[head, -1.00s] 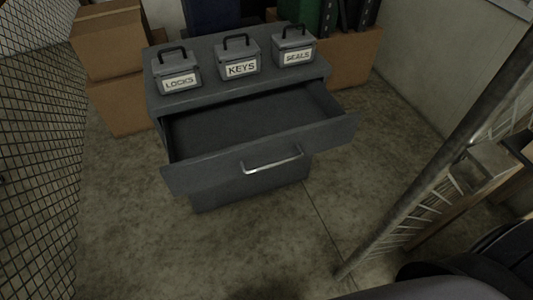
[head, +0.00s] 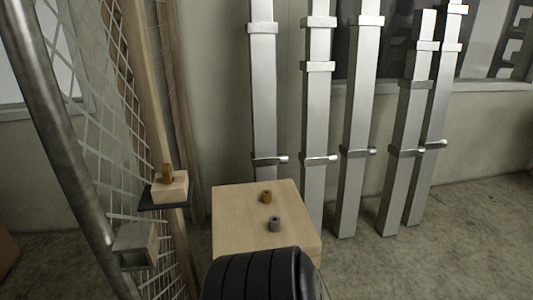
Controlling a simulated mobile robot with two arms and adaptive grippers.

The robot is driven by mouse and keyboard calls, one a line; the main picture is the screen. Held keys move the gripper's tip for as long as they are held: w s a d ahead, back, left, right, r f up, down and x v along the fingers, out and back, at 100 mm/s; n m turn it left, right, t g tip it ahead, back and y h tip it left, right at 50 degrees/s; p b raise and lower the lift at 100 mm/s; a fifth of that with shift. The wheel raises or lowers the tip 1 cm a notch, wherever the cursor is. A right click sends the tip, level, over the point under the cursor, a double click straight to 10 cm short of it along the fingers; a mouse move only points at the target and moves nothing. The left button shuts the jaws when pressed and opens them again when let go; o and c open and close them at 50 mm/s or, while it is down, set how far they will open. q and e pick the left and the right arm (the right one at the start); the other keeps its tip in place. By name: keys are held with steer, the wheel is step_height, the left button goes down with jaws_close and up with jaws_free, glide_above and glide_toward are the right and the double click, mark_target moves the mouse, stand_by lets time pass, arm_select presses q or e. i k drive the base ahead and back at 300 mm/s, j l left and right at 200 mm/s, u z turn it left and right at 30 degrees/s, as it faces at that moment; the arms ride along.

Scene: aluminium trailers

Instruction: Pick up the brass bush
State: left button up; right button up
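A small brass-coloured bush (head: 266,197) stands on the pale wooden top of a box-like stand (head: 236,215) in the lower middle of the head view. A grey bush (head: 275,223) stands just in front of it, apart from it. A second brass-coloured piece (head: 168,173) stands upright in a pale wooden block (head: 172,189) on a small dark shelf to the left, by the mesh. Neither of my grippers shows in the head view.
A black ribbed round thing (head: 258,275) covers the front of the stand. A metal post (head: 58,135) and mesh panel (head: 95,110) stand at left. Several upright aluminium bars (head: 317,120) line the back wall. Floor at right (head: 460,235) is clear.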

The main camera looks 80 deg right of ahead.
mark_target(266, 194)
steer(key=z, duration=2.75)
